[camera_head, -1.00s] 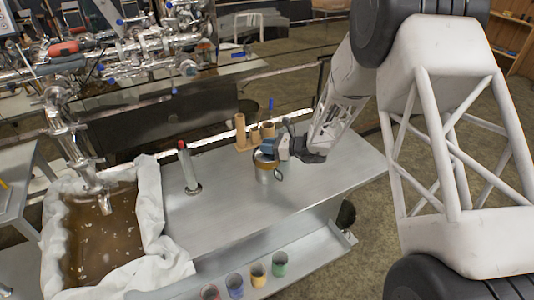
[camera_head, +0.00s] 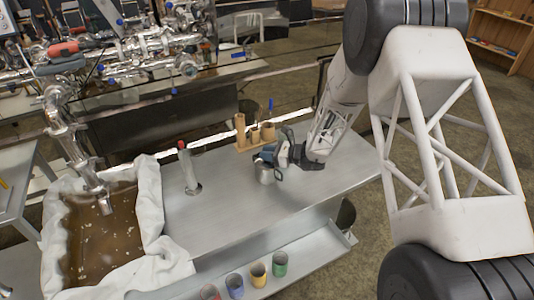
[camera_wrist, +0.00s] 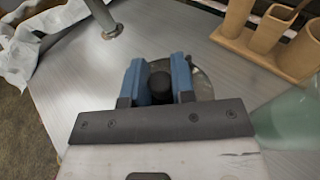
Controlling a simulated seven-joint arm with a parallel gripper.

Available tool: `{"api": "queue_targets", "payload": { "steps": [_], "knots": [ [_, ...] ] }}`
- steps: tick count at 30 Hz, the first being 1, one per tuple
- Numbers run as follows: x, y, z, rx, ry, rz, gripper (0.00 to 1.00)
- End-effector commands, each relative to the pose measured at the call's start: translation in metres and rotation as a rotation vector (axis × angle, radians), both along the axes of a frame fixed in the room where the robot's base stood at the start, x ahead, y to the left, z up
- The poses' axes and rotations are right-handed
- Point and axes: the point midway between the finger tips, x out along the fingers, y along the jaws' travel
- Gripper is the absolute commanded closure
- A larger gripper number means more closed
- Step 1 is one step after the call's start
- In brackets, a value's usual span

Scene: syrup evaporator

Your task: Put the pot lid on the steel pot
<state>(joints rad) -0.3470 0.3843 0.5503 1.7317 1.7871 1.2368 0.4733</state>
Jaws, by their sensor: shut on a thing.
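The steel pot (camera_head: 265,176) stands on the metal table with its handle on the right. My gripper (camera_head: 270,155) is right over the pot and hides much of its top. In the wrist view, my gripper's blue fingers (camera_wrist: 159,82) are shut on the black knob (camera_wrist: 160,84) of the pot lid. The lid's round, shiny disc (camera_wrist: 203,84) shows beside the right finger; the fingers hide much of it. The lid is at or just above the pot's rim; I cannot tell whether it touches.
A wooden rack with upright tubes (camera_head: 241,133) stands close behind the pot. A red-topped post (camera_head: 187,166) stands to the left. A cloth-edged basin (camera_head: 150,205) of brown liquid lies farther left. Several coloured cups (camera_head: 258,274) sit on the lower front shelf. The table's front is clear.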

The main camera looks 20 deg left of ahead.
Motion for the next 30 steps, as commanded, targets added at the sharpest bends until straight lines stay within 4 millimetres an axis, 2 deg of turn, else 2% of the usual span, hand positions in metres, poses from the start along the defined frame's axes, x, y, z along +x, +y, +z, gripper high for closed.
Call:
{"api": "queue_targets", "payload": {
  "steps": [8,9,13,23,28,30],
  "knots": [
    [-0.0002,-0.0001,-0.0063,0.000,0.000,0.000,1.00],
    [-0.0001,-0.0001,-0.0058,0.000,0.000,0.000,0.70],
    [-0.0001,-0.0001,-0.0058,0.000,0.000,0.000,0.50],
    [0.0000,-0.0001,-0.0048,0.000,0.000,0.000,0.50],
    [0.0003,0.0001,0.0023,0.000,-0.001,0.000,0.50],
    [0.0006,-0.0059,0.0028,0.000,0.001,-0.002,0.50]
  ]
}}
